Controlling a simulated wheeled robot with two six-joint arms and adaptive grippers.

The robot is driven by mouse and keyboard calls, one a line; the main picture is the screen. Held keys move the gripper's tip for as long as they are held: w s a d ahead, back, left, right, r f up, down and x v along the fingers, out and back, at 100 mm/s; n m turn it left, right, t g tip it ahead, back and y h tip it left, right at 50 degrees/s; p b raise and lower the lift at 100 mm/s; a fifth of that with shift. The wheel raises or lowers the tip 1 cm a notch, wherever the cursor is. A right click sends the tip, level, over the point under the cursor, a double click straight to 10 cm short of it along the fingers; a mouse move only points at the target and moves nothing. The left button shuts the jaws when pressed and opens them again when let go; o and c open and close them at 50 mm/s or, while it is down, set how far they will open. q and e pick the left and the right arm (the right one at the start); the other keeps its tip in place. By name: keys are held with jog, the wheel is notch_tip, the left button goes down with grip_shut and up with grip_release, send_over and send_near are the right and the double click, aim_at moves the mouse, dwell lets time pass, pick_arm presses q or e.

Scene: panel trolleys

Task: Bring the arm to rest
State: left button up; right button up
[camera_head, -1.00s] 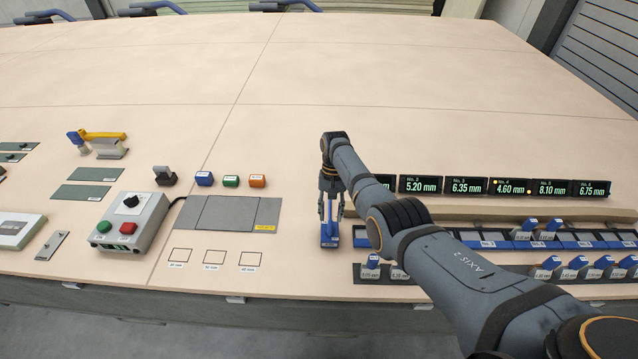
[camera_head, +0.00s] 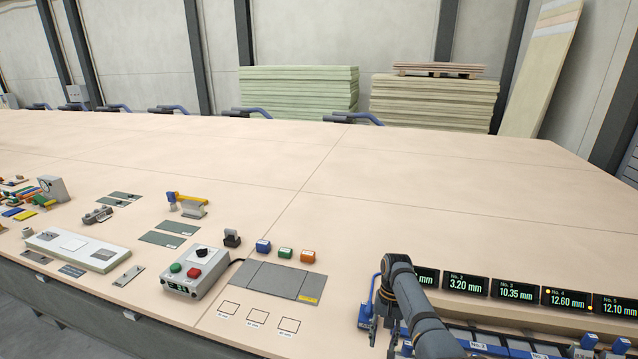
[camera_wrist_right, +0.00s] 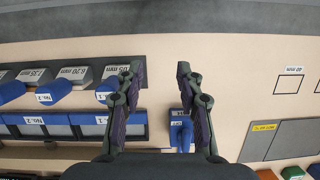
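My right arm (camera_head: 410,295) reaches in from the lower right in the head view. Its gripper (camera_head: 384,330) points down at the left end of the display row. In the right wrist view the two fingers of the right gripper (camera_wrist_right: 160,68) stand apart, with only bare tabletop between their tips. A small blue holder (camera_wrist_right: 181,132) lies beside one finger, apart from or behind it; I cannot tell which. Its blue part (camera_head: 366,298) also shows in the head view beside the gripper. My left gripper is in neither view.
Lit millimetre displays (camera_head: 517,292) stand right of the arm, with blue-topped blocks (camera_wrist_right: 70,95) in racks near them. A grey button box (camera_head: 195,272), a grey plate (camera_head: 270,279) and three coloured blocks (camera_head: 285,254) lie left. The table's far middle (camera_head: 330,170) is clear.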

jog(key=shift+t, duration=0.5)
jog(key=f, duration=0.1)
jog(key=s+d+f, duration=0.1)
jog(key=f, duration=0.1)
jog(key=d+f, duration=0.1)
jog(key=shift+s+f, duration=0.25)
jog(key=shift+f, duration=0.05)
jog(key=s+d+f+n+t+h, duration=0.1)
jog(key=s+d+f+t, duration=0.2)
jog(key=s, duration=0.6)
jog(key=s+d+r+n+t+h, duration=0.15)
jog(key=s+r+n, duration=0.25)
jog(key=s+r, duration=0.9)
jog(key=s+d+f, duration=0.1)
jog(key=s+f, duration=0.1)
jog(key=f, duration=1.2)
jog(key=s+d+f, duration=0.2)
jog(key=s+f, duration=0.1)
jog(key=f, duration=1.1)
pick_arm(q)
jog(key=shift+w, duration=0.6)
pick_arm(e)
jog(key=s+f+m+g, duration=0.1)
jog(key=s+f, duration=1.5)
jog(key=s, duration=0.2)
jog(key=shift+s+d+f+y, duration=0.2)
jog(key=shift+d+y, duration=0.15)
jog(key=shift+d, duration=0.1)
jog(key=shift+g, duration=0.25)
